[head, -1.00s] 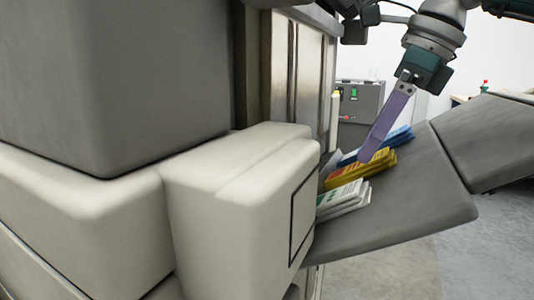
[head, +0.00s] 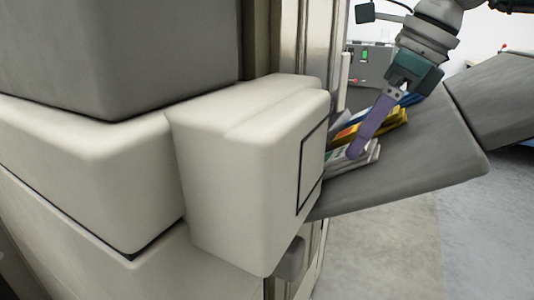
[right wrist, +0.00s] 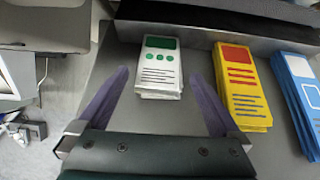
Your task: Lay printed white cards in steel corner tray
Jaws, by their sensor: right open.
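The printed white cards (right wrist: 160,67) lie in a stack with a green panel and green dots on top, in the right wrist view. In the head view the white cards (head: 366,157) lie at the near end of a sloping grey shelf, partly hidden by my gripper. My right gripper (right wrist: 158,95) is open, its purple fingers spread to the left and right of the white stack, with nothing between them gripped. It also shows in the head view (head: 354,152), pointing down at the white cards. My left gripper is not in view. I cannot make out the steel corner tray.
A yellow card stack (right wrist: 242,88) lies right of the white one, and a blue stack (right wrist: 297,95) beyond it. A dark raised edge (right wrist: 225,25) runs behind the stacks. A large cream machine housing (head: 240,170) fills the head view's middle.

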